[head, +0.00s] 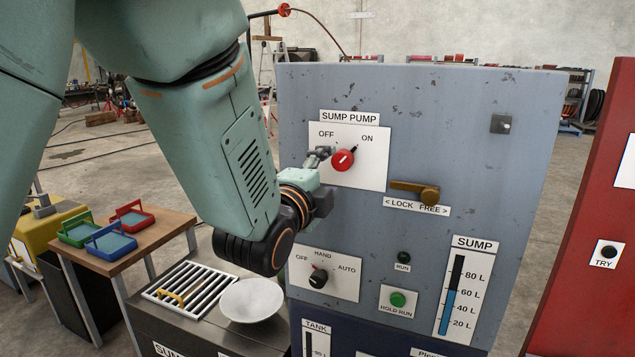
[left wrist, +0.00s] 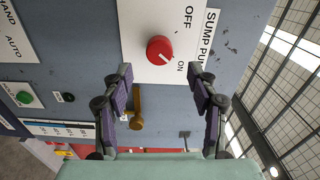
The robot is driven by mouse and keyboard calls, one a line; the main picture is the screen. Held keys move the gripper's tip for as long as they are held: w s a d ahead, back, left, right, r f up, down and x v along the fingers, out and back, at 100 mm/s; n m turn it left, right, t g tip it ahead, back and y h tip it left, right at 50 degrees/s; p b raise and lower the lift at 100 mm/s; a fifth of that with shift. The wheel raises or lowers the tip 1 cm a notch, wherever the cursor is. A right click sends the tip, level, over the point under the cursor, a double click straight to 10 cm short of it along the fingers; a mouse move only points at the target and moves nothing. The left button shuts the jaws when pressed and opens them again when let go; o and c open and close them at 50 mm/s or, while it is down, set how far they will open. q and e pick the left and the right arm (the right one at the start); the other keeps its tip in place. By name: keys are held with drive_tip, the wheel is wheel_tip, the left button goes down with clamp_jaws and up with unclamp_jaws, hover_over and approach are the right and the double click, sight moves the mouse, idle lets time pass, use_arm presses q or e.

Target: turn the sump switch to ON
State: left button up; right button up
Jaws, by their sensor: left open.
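The sump switch is a red round knob (head: 343,160) on a white plate under the SUMP PUMP label, with OFF at its upper left and ON at its upper right. It also shows in the left wrist view (left wrist: 159,49). Its white pointer line appears turned toward ON in both views. My left gripper (head: 320,158) is just left of the knob in the head view. In the left wrist view its two fingers (left wrist: 161,72) are spread, with the knob framed beyond the gap, and nothing is held. Contact with the knob is not visible. My right gripper is not in view.
A brass lever (head: 415,191) sits right of the knob above a LOCK/FREE label. Below are an OFF/HAND/AUTO selector (head: 318,277), a dark RUN lamp (head: 403,257), a green HOLD RUN button (head: 398,299) and a SUMP gauge (head: 464,290). A white bowl (head: 252,300) stands left.

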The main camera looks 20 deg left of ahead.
use_arm(q)
drive_tip(key=shift+s, duration=2)
